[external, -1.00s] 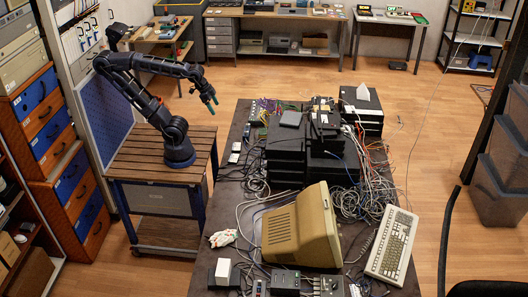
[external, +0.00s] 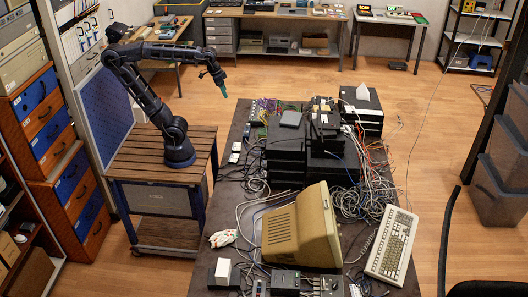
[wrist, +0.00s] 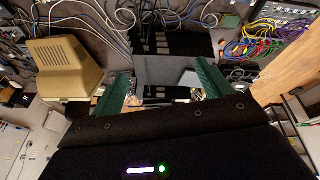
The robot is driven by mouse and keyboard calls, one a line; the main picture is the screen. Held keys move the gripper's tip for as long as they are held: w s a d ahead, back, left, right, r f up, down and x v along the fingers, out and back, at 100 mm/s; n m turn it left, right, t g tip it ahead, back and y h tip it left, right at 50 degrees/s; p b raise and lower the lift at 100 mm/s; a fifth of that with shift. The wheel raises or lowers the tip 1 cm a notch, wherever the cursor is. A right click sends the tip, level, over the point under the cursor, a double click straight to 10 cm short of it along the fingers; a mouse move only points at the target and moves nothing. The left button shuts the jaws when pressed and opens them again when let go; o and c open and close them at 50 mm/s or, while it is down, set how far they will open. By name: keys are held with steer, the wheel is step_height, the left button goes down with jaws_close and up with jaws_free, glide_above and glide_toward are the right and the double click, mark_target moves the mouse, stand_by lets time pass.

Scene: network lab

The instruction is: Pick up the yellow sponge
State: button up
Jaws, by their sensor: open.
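I cannot make out a yellow sponge for certain in either view. My gripper (external: 222,88) hangs in the air at the left edge of the cluttered table (external: 205,240), pointing down. In the wrist view my gripper (wrist: 162,75) has its two green fingers spread wide apart, with nothing held between them. Dark stacked equipment (wrist: 165,45) shows beyond the fingers, apart from them. A small pale block (external: 223,268) sits on a dark box at the table's front left; its material is unclear.
A beige monitor (external: 300,225), a keyboard (external: 391,246), black equipment stacks (external: 287,155) and loose cables (external: 365,198) crowd the table. A white crumpled glove-like item (external: 222,238) lies at its left edge. Floor is clear behind the table.

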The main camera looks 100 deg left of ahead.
steer(key=w+a+r+n+g, duration=0.15)
steer(key=w+a+n, duration=0.25)
steer(key=w+a, duration=0.4)
steer(key=n+g, duration=0.2)
steer(key=n, duration=0.9)
glide_above(263, 131)
step_height(263, 131, down, 48)
steer(key=shift+w+r, duration=0.1)
steer(key=shift+s+d+f, duration=0.1)
steer(key=shift+f, duration=1.3)
steer(key=shift+s+f, duration=0.1)
steer(key=shift+f, duration=1.3)
steer(key=c, duration=1)
